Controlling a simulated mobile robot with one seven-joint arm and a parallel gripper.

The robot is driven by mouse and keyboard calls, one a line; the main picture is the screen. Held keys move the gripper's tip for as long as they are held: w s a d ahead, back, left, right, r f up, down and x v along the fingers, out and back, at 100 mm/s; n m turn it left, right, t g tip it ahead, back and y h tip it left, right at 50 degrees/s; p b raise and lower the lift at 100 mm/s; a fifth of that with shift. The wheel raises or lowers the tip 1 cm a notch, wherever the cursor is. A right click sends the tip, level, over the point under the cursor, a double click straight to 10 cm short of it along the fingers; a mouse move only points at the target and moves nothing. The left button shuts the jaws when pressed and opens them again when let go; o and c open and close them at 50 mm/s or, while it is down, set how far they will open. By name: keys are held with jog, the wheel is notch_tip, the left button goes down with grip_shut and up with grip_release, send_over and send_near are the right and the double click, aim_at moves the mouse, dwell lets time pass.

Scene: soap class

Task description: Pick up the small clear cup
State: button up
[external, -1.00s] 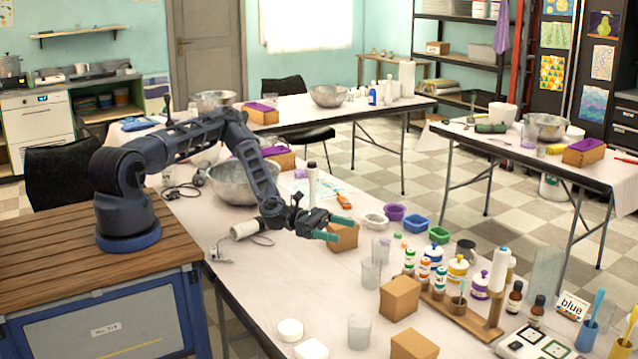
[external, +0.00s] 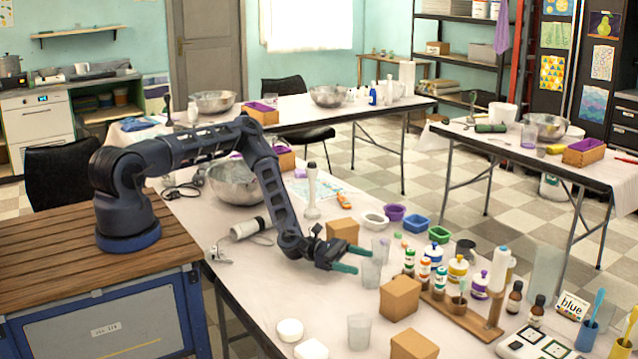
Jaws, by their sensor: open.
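My gripper (external: 358,258) is open, with its two green fingers pointing right, low over the near table. A small clear cup (external: 371,272) stands right at the fingertips; I cannot tell whether it is between them or just beyond them. A second clear cup (external: 381,248) stands just behind it. A third clear cup (external: 359,331) stands nearer the front edge of the table, apart from my gripper. The frames do not single out one of these as the small one.
Cardboard boxes (external: 400,297) stand right of the cups, and another box (external: 342,231) is behind my gripper. A wooden rack (external: 452,308) with several bottles is further right. A metal bowl (external: 236,184) and a stick blender (external: 312,190) are behind my arm.

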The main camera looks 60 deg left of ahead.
aim_at(371, 274)
jog(key=shift+x, duration=2.4)
jog(key=shift+s+d+r, duration=0.1)
jog(key=shift+s, duration=0.05)
jog(key=c, duration=1.1)
